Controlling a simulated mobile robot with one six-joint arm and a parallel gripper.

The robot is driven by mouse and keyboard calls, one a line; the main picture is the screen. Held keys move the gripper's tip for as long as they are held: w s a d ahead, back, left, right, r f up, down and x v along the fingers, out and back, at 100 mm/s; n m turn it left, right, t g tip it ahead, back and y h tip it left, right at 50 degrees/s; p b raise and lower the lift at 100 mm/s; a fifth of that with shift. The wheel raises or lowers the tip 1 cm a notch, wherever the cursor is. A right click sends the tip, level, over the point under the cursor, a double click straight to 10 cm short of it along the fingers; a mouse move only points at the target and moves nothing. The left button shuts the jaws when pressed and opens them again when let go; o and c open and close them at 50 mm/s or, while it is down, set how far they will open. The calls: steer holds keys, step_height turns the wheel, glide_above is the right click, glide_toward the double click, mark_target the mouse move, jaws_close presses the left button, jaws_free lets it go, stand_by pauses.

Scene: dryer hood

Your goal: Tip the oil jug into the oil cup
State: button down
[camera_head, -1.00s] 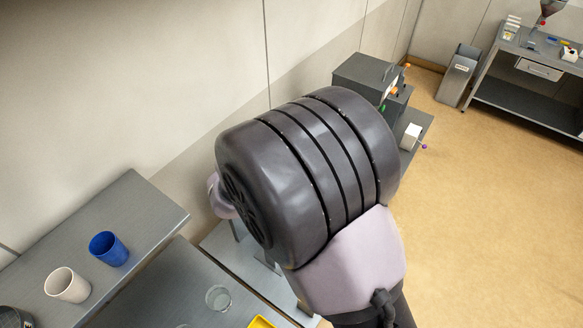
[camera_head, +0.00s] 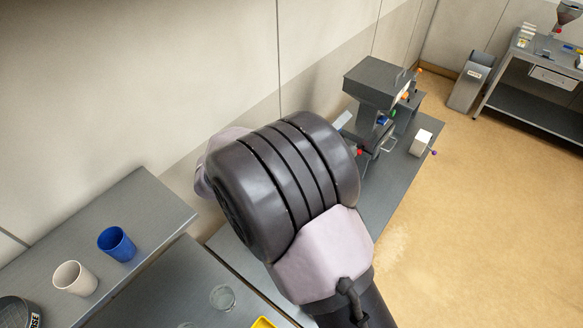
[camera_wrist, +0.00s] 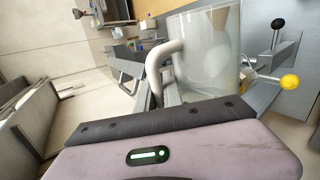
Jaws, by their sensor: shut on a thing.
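The oil jug (camera_wrist: 208,52), a large clear, hazy vessel with a pale looped handle (camera_wrist: 157,68), fills the upper middle of the wrist view. My gripper (camera_wrist: 162,92) is shut on it at the handle side; the dark edge of the gripper body hides the fingertips. In the head view my arm covers the gripper and the jug. I cannot tell the jug's exact tilt or its oil level. I cannot pick out the oil cup for certain in either view.
A blue cup (camera_head: 116,244) and a white cup (camera_head: 74,279) stand on a grey shelf at left. A clear glass (camera_head: 222,297) is below. A grey machine (camera_head: 375,82) stands on a bench by the wall. Knobbed levers (camera_wrist: 288,82) are close right of the jug. Floor at right is free.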

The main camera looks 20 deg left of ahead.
steer(key=shift+w+a+r+n+h, duration=0.15)
steer(key=shift+w+a+n+h, duration=0.15)
steer(key=shift+a+h, duration=0.3)
steer(key=shift+w+a+r+n+h, duration=0.15)
steer(key=shift+a+n+h, duration=0.25)
steer(key=shift+a, duration=0.4)
steer(key=shift+a, duration=0.1)
stand_by(0.6)
